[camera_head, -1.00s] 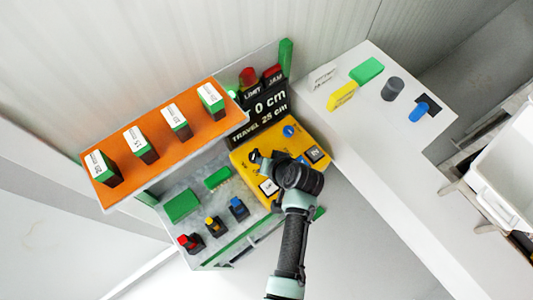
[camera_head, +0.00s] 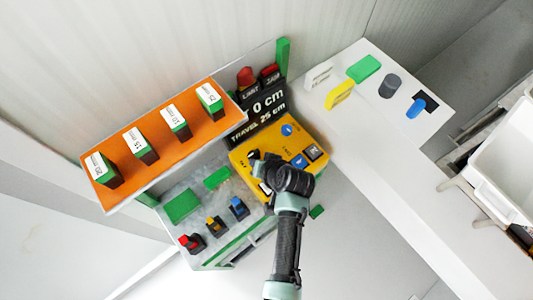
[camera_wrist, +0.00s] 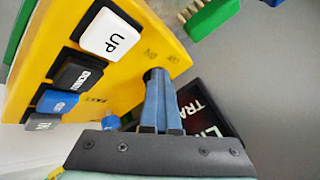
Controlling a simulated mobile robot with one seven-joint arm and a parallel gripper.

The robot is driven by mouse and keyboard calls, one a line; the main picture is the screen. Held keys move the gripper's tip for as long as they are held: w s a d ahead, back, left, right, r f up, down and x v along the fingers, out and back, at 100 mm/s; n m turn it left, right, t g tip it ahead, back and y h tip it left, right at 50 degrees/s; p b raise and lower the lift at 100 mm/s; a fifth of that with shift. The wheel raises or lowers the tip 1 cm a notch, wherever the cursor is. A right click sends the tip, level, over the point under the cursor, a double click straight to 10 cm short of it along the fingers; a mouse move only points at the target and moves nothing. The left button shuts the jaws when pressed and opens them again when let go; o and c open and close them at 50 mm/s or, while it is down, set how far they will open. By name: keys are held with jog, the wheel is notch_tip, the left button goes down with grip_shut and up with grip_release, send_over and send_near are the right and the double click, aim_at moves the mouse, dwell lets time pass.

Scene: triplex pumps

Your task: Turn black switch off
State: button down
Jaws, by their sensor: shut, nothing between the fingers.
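The yellow control panel (camera_head: 285,148) sits on the bench, and it fills the upper left of the wrist view (camera_wrist: 130,70). In the wrist view, the black switch (camera_wrist: 155,74) appears as a small dark piece beside the faint ON/OFF lettering. My gripper (camera_wrist: 157,84) is shut, with its blue fingers together and their tips at the dark piece. I cannot tell whether they touch it or which way it is set. In the head view my gripper (camera_head: 256,160) is over the panel's left part and hides some of it.
Near the fingers are a white UP button (camera_wrist: 110,35), a black DOWN button (camera_wrist: 77,73) and a blue button (camera_wrist: 57,102). The black display (camera_head: 262,110) reads 0 cm. An orange shelf (camera_head: 160,155) with several green-and-black blocks stands to the left. Red, yellow and blue controls stand below it.

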jog(key=shift+a, duration=0.4)
jog(key=shift+w, duration=0.1)
